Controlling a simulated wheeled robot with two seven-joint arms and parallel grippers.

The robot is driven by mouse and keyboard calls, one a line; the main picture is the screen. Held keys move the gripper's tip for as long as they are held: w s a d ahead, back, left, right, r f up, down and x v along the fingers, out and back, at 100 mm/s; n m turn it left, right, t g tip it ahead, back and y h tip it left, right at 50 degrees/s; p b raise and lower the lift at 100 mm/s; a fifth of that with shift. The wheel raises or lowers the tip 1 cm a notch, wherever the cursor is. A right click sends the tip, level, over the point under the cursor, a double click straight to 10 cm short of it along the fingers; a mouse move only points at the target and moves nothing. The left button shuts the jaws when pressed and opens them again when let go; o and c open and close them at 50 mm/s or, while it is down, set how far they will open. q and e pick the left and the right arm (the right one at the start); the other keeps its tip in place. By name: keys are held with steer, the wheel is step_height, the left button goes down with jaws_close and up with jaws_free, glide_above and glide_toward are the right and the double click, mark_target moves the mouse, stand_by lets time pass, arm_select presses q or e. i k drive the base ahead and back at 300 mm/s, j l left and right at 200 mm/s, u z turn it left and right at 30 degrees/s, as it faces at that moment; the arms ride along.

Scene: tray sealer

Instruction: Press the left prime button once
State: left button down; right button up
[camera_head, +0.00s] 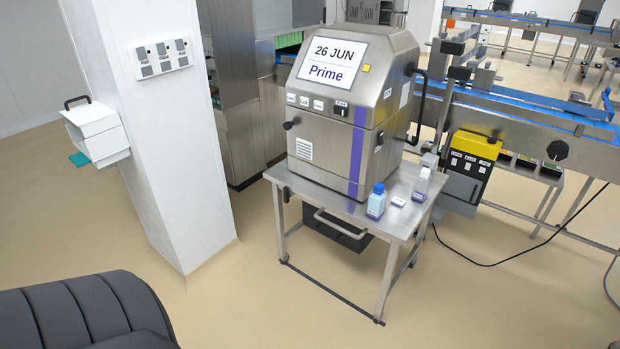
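A steel machine (330,140) stands on a small steel table. Its screen (332,60) reads "26 JUN" and "Prime". Below the screen is a row of small white labelled buttons: a leftmost one (291,98), a second (304,101) and a third (318,105). A darker labelled button (341,108) sits to their right. The lettering is too small to read surely, so I cannot tell which is the left prime button. Neither of my grippers is in view, and nothing covers the button row.
A yellow-topped control box (475,150) and a conveyor (530,115) are to the right. The floor in front is clear, with a cable at right.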

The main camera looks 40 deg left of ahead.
mark_target(319, 106)
steer(key=u, duration=1.25)
